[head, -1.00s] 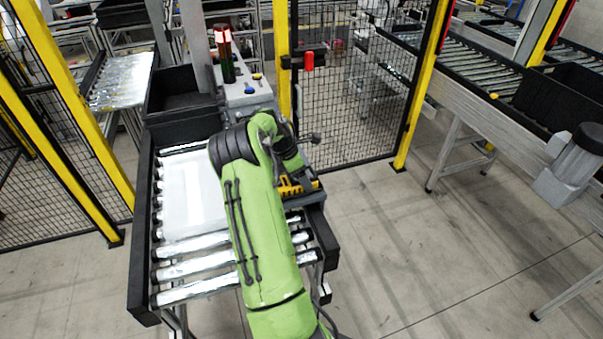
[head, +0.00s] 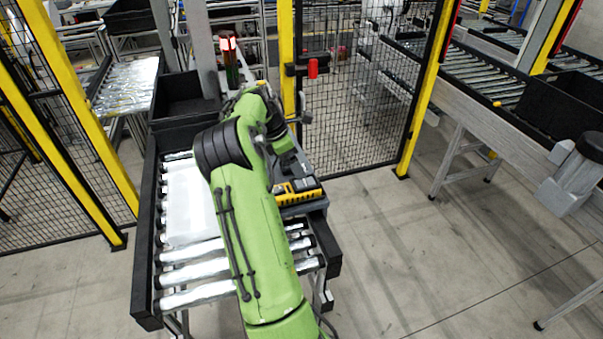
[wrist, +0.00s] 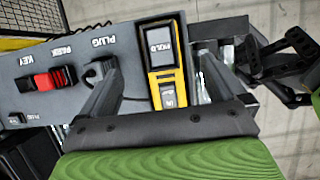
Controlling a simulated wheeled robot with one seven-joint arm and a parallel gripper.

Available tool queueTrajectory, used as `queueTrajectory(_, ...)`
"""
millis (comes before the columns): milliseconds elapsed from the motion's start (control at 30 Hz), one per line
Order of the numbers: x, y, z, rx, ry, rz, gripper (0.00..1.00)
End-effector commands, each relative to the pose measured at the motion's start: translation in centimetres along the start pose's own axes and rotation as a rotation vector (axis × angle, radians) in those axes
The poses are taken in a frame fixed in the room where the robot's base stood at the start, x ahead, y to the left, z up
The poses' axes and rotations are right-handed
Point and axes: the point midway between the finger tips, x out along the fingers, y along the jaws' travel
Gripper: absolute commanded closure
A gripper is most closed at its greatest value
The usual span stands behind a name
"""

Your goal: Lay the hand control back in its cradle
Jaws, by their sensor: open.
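The yellow-and-black hand control (wrist: 167,88) lies in the wrist view against the grey panel, with HOLD lettering at its far end. In the head view, a yellow-and-black unit (head: 297,190) sits on the grey shelf beside the roller conveyor and appears to be the same control. My gripper (wrist: 156,60) is open, with one finger on each side of the control in the picture. I see no clear contact. In the head view my arm hides the fingertips. I cannot make out the cradle separately.
The grey panel (wrist: 30,95) carries a red switch (wrist: 48,81) and labels KEY, PARK and PLUG. A dark plug fitting (wrist: 100,68) is close to the left finger. The conveyor (head: 185,275) and mesh fence (head: 350,110) flank the shelf. Open floor lies right.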

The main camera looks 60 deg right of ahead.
Motion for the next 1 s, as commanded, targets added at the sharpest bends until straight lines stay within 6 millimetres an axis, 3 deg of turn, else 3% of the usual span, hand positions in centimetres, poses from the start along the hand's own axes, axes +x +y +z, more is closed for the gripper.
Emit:
queueTrajectory(133,-2.4,0.1,0.0,0.000,0.000,0.002,0.03)
queueTrajectory(433,-3.4,-0.1,-0.3,0.012,0.010,0.008,0.03)
queueTrajectory(567,-8.0,-1.8,-3.3,0.133,0.106,0.071,0.03)
queueTrajectory(667,-13.2,-5.2,-7.5,0.276,0.242,0.120,0.03)
queueTrajectory(767,-18.1,-10.2,-11.7,0.402,0.386,0.143,0.03)
queueTrajectory(900,-22.9,-19.6,-16.5,0.546,0.576,0.129,0.03)
queueTrajectory(1000,-24.1,-27.0,-18.4,0.633,0.687,0.103,0.03)
